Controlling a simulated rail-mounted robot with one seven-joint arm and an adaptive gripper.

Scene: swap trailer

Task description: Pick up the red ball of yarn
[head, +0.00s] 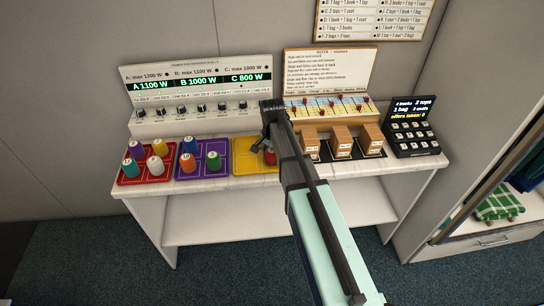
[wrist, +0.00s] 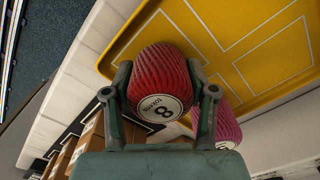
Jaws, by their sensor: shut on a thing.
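The red ball of yarn (wrist: 160,75) is between the two fingers of my gripper (wrist: 160,100) in the wrist view. It has a round white label with an 8 facing the camera. My gripper is shut on it, one finger at each side. In the head view my gripper (head: 266,138) is over the yellow tray (head: 243,160), and a small part of the red yarn (head: 271,157) shows beside my arm. I cannot tell whether the yarn touches the tray. A pink ball of yarn (wrist: 222,128) is close behind my right finger in the wrist view.
A red tray (head: 125,180) and a purple tray (head: 220,142) with several yarn balls stand to the left. Small boxes (head: 341,143) and a keypad (head: 414,132) stand to the right. A panel with knobs (head: 200,115) stands behind the trays.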

